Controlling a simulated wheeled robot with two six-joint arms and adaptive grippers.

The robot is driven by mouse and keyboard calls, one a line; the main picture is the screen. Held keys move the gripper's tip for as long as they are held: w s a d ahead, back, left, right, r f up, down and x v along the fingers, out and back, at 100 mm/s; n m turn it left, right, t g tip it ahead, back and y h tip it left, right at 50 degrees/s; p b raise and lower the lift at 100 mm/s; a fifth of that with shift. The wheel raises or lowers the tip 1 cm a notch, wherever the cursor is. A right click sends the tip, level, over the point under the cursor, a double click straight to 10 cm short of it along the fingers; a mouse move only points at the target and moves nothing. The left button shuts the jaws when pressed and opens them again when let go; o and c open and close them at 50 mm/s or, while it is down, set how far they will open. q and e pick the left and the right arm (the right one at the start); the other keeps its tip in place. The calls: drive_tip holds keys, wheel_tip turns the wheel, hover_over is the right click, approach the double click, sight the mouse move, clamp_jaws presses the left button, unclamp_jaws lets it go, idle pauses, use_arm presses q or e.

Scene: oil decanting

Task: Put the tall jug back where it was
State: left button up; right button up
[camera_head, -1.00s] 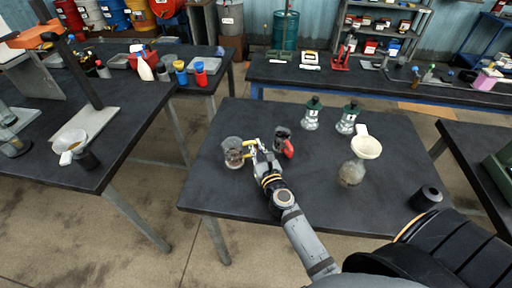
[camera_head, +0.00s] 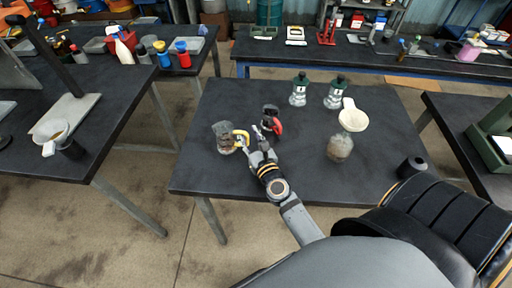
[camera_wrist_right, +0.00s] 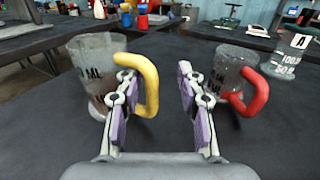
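A clear jug with a yellow handle (camera_head: 224,138) stands upright on the middle table, with a little dark content low inside. It fills the left of the right wrist view (camera_wrist_right: 92,75). A smaller-looking jug with a red handle (camera_head: 269,118) stands behind and to its right; it also shows in the wrist view (camera_wrist_right: 227,70). My right gripper (camera_head: 257,138) is open and empty just right of the yellow handle. In the wrist view its fingers (camera_wrist_right: 158,92) are spread between the two jugs, the left one close beside the yellow handle; contact is unclear. My left gripper is out of view.
A black cylinder (camera_head: 411,166) sits near the right edge. The table's front left is clear.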

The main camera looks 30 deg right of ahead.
drive_tip(key=shift+s+a, duration=0.2)
drive_tip(key=shift+s, duration=1.75)
drive_tip(key=shift+s+a, duration=0.2)
drive_tip(key=shift+s, duration=1.75)
